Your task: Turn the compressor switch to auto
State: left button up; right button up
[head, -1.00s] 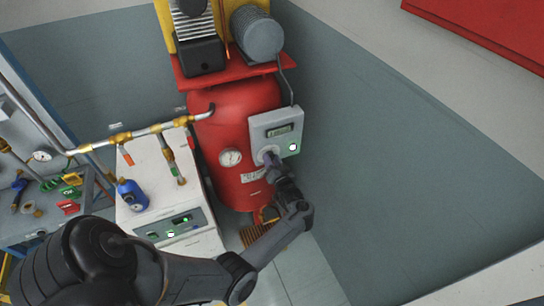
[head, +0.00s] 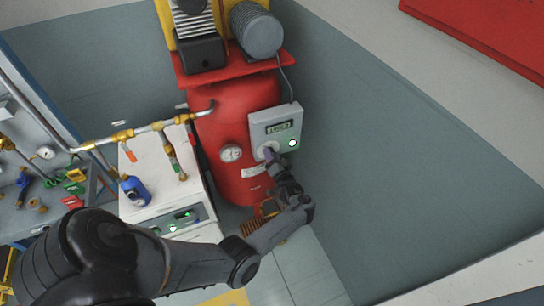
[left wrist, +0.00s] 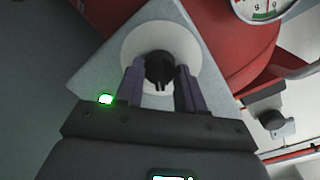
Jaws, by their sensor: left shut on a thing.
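The compressor is a red upright tank (head: 243,115) with a grey control box (head: 262,122) on its right side. The box has a small display (head: 279,127), a lit green light (head: 292,143) and a round pale switch plate. In the left wrist view, the dark switch knob (left wrist: 159,68) stands in the middle of the white round plate (left wrist: 185,45). My left gripper (left wrist: 160,84) has its purple fingers on both sides of the knob, shut on it. In the head view my left gripper (head: 270,153) covers part of the switch, and its setting cannot be read.
A pressure gauge (head: 231,153) sits on the tank left of the box. A white cabinet (head: 160,195) with pipes above it stands left of the tank. The wall and floor to the right are clear.

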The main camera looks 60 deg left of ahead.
pick_arm(q)
jog(key=o, duration=1)
jog(key=shift+a, duration=0.1)
jog(key=shift+o, duration=0.2)
jog(key=s+d+p, duration=0.1)
jog(key=s+d, duration=0.1)
jog(key=d, duration=0.8)
jog(key=shift+d+r, duration=0.3)
jog(key=shift+d, duration=0.05)
jog(key=shift+a, duration=0.1)
